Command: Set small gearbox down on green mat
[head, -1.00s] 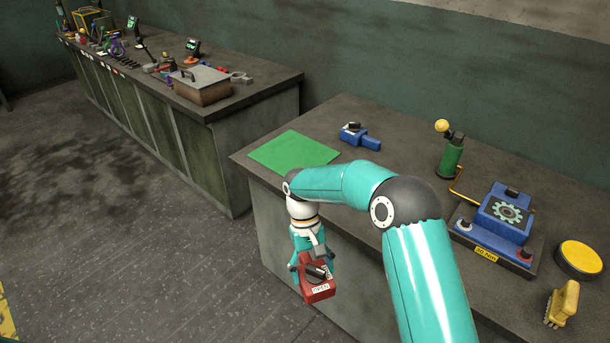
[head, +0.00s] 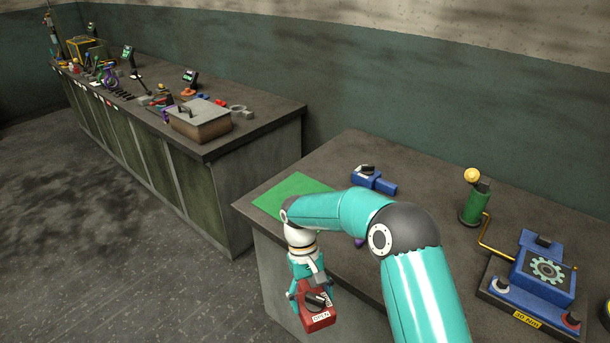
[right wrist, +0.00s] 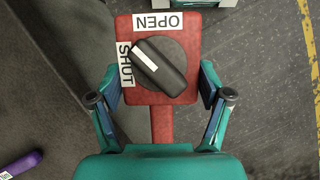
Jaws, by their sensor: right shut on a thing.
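My right gripper (head: 309,286) is shut on the small gearbox (head: 318,317), a red box with a black knob and white labels. It holds the gearbox in the air in front of the near bench's front face, below the top's level in the head view. In the right wrist view the gearbox (right wrist: 155,92) sits between the two fingers, with its OPEN and SHUT labels showing. The green mat (head: 288,192) lies flat at the left end of the near bench, beyond the gripper. My right arm hides part of its near side. My left gripper is not in view.
A purple item (head: 360,242) shows beside my arm, and also in the right wrist view (right wrist: 22,163). A green post with a yellow ball (head: 474,203) and a large blue gear unit (head: 543,272) stand at right.

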